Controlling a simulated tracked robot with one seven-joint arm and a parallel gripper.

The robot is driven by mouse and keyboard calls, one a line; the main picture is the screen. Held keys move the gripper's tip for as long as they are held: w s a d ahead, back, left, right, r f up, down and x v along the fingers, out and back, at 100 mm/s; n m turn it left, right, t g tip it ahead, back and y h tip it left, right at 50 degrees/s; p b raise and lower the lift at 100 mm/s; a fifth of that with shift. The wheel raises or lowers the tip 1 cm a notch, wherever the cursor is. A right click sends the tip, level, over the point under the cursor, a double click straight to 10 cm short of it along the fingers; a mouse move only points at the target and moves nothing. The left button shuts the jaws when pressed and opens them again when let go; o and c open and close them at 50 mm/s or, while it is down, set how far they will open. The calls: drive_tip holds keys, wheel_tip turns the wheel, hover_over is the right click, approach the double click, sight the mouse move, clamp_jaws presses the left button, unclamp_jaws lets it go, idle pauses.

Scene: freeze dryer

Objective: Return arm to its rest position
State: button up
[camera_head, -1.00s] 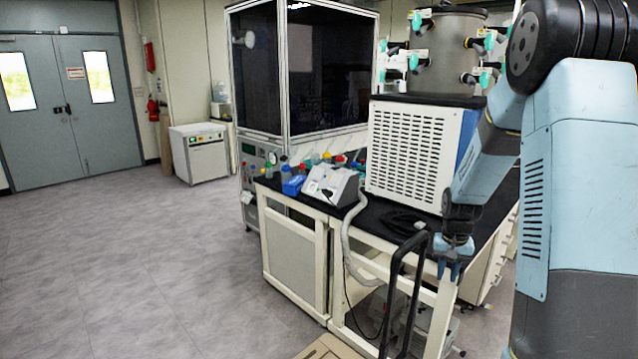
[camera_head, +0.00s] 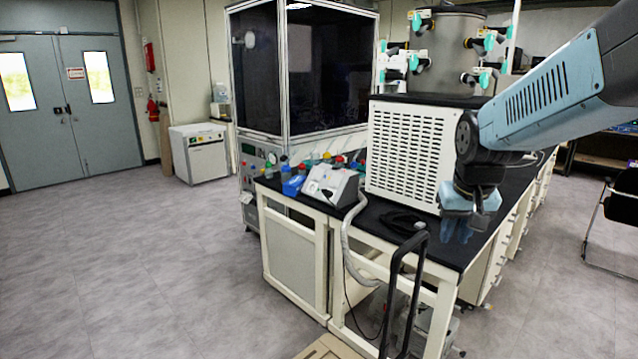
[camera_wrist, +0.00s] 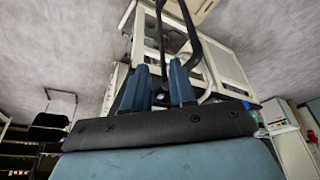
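My arm (camera_head: 550,92) reaches in from the right edge in the head view, its pale blue link sloping down to a dark wrist. My gripper (camera_head: 457,230) points downward in front of the right part of the black bench top (camera_head: 385,222). In the wrist view my gripper (camera_wrist: 160,66) shows two blue fingers standing apart, with nothing between them. I cannot tell how much clearance there is between the gripper and the bench.
The freeze dryer (camera_head: 412,150) with its metal chamber (camera_head: 447,50) stands on the bench close left of my wrist. A black handle (camera_head: 402,285) rises in front of the bench. A chair (camera_head: 620,215) stands at the right. The floor at left is clear.

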drive_tip(key=s+a+r+n+t, duration=0.1)
drive_tip(key=s+r, duration=0.3)
drive_tip(key=s, duration=0.8)
drive_tip(key=shift+s+a+r+t+y, duration=0.2)
drive_tip(key=shift+a+t+y, duration=0.15)
drive_tip(key=shift+a, duration=0.55)
